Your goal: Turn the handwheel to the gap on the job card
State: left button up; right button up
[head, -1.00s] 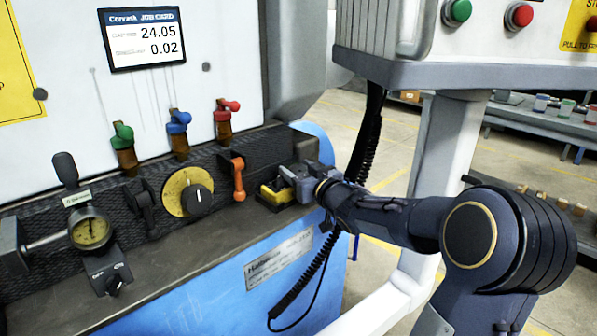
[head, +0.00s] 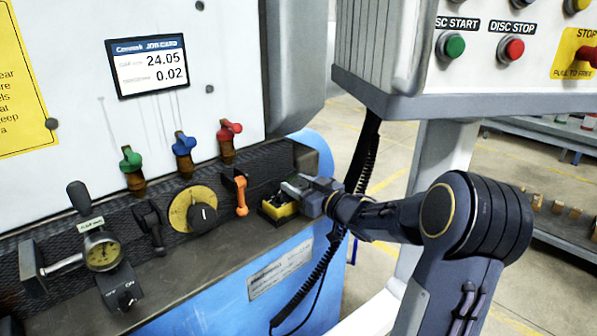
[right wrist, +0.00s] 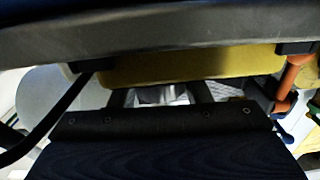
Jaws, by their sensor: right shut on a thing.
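The job card (head: 152,67) on the white panel reads 24.05 above 0.02. A round dial gauge (head: 103,252) with a label above it stands at left. A black upright handle (head: 79,196) rises behind it. A yellow disc with a black centre knob (head: 203,217) sits on the dark ledge; I cannot tell which part is the handwheel. My right gripper (head: 298,190) is shut at a yellow-and-black block (head: 280,209) at the ledge's right end. A yellow band (right wrist: 190,65) crosses the right wrist view, with the fingers partly hidden below it. My left gripper is not in view.
Green (head: 131,160), blue (head: 184,144) and red (head: 229,131) valve handles line the ledge. An orange lever (head: 241,194) stands close left of my right gripper. A coiled black cable (head: 335,240) hangs nearby. A button box (head: 480,50) overhangs at upper right.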

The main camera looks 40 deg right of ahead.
aim_at(308, 187)
jog(key=n+y+p, duration=0.2)
jog(key=y, duration=0.1)
jog(key=shift+d+r+g+p, duration=0.1)
jog(key=shift+r+g+p, duration=0.2)
jog(key=shift+p, duration=0.1)
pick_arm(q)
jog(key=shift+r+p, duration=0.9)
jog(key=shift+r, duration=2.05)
pick_arm(e)
jog(key=shift+f+n+g+y, duration=0.25)
jog(key=shift+n+g+y, duration=0.25)
jog(key=shift+n+y, duration=0.6)
jog(key=o, duration=0.7)
jog(key=v, duration=0.7)
jog(key=shift+s+d, duration=0.25)
jog(key=shift+s, duration=0.05)
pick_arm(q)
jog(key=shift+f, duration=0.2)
